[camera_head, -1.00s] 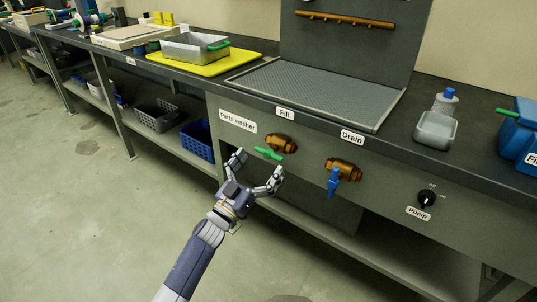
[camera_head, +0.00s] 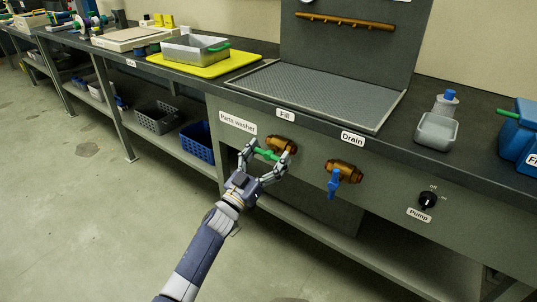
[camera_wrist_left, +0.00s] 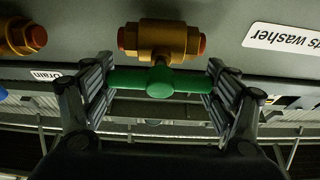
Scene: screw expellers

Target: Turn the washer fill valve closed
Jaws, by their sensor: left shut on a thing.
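The fill valve is a brass body (camera_head: 281,145) under the "Fill" label on the washer's front panel. Its green handle (camera_head: 266,155) lies roughly level, across the panel. In the left wrist view the green handle (camera_wrist_left: 160,82) spans sideways below the brass body (camera_wrist_left: 160,41). My left gripper (camera_head: 267,156) is shut on the handle, with a finger at each end; the same left gripper shows in the wrist view (camera_wrist_left: 160,85). The fingertips partly cover the handle's ends. My right gripper is not in view.
The drain valve with its blue handle (camera_head: 332,184) hangs right of the fill valve. A pump knob (camera_head: 427,199) is farther right. The counter edge and sink grate (camera_head: 318,92) are above. A lower shelf (camera_head: 330,235) runs below the panel.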

